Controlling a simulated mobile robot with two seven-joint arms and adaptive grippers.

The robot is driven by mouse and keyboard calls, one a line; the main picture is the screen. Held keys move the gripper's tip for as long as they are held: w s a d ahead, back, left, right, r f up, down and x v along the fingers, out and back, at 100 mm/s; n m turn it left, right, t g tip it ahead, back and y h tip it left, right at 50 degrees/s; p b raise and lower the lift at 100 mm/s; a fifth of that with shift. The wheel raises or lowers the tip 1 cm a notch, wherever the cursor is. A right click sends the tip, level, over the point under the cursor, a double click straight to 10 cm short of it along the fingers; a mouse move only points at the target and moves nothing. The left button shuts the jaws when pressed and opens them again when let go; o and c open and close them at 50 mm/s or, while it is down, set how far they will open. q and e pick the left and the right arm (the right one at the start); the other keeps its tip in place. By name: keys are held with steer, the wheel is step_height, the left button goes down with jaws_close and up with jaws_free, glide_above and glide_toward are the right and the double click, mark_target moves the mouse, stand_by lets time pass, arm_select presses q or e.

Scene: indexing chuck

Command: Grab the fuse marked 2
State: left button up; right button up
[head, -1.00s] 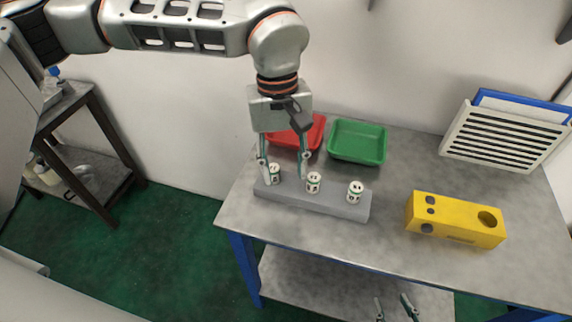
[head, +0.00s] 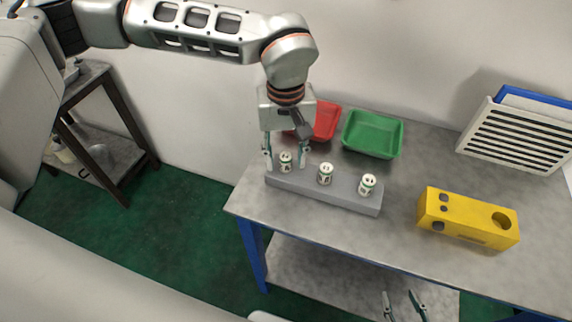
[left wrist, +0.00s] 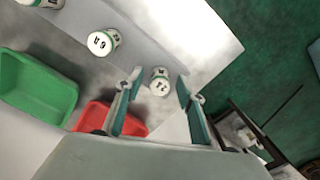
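Three white fuses with green bands and dark markings stand in a row on a grey block (head: 345,201): a left one (head: 285,162), a middle one (head: 325,174) and a right one (head: 367,185). The markings are too small to read surely in the head view. My left gripper (head: 285,166) is open, pointing down, one finger on each side of the left fuse. In the left wrist view this fuse (left wrist: 160,77) shows between the fingertips with a gap on both sides; its marking is unclear. My right gripper (head: 402,304) is open and empty at the bottom edge.
A red tray (head: 326,122) and a green tray (head: 372,134) lie behind the block. A yellow box with holes (head: 467,218) stands at the right, a slatted white panel (head: 515,139) behind it. Bare tabletop (head: 400,245) lies in front.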

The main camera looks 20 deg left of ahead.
arm_select(q)
steer(key=shift+r, duration=0.1)
steer(key=shift+c, duration=0.4)
jaws_close()
